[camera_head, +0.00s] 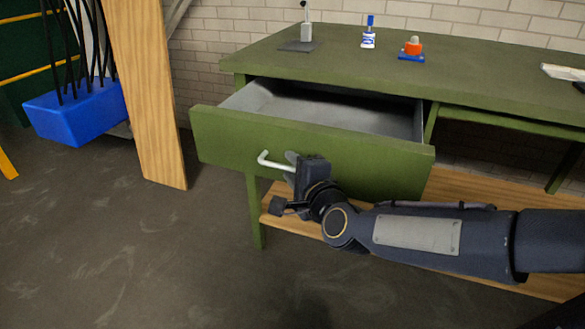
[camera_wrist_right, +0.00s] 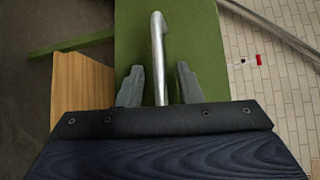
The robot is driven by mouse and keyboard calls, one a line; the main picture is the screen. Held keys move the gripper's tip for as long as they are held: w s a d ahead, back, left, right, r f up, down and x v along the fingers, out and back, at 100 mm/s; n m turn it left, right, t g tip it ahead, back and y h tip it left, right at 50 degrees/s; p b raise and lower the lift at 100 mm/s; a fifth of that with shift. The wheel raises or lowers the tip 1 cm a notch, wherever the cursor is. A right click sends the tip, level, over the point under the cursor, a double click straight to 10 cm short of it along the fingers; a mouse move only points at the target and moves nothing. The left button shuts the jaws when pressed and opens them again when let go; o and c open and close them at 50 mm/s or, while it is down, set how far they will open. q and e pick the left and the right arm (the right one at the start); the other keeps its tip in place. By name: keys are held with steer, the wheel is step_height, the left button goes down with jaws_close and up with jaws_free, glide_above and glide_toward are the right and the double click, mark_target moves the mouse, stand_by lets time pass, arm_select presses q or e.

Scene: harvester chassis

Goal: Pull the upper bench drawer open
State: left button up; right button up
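The upper bench drawer (camera_head: 225,140) has a green front and a grey inside, and stands well out from the green bench (camera_head: 350,65). Its visible inside looks empty. Its pale bar handle (camera_head: 270,162) is on the drawer front. My right gripper (camera_head: 291,168) is at the handle, in front of the drawer. In the right wrist view, the handle (camera_wrist_right: 157,45) runs between the two fingers of my right gripper (camera_wrist_right: 160,68), with a visible gap on each side. The gripper partly hides the handle in the head view. My left gripper is in no view.
On the bench top are a small stand (camera_head: 304,38), a white and blue bottle (camera_head: 368,36) and an orange and blue item (camera_head: 412,50). A wooden post (camera_head: 147,90) and a blue bin (camera_head: 75,110) stand left. A wooden shelf (camera_head: 470,195) is below. The front-left floor is clear.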

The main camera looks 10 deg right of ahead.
steer(key=p+v, duration=0.1)
steer(key=v, duration=0.6)
steer(key=shift+s, duration=0.3)
steer(key=s+d+f+n+g, duration=0.3)
steer(key=s+f+n+g, duration=0.25)
steer(key=s+n, duration=0.35)
steer(key=s+d+f+n+g, duration=0.3)
steer(key=s+f+n+g, duration=0.3)
steer(key=s, duration=0.5)
step_height(320, 180, up, 31)
steer(key=t+p, duration=0.1)
steer(key=p, duration=3)
steer(key=shift+d+f+n, duration=0.2)
steer(key=shift+n, duration=0.2)
steer(key=shift+s, duration=0.1)
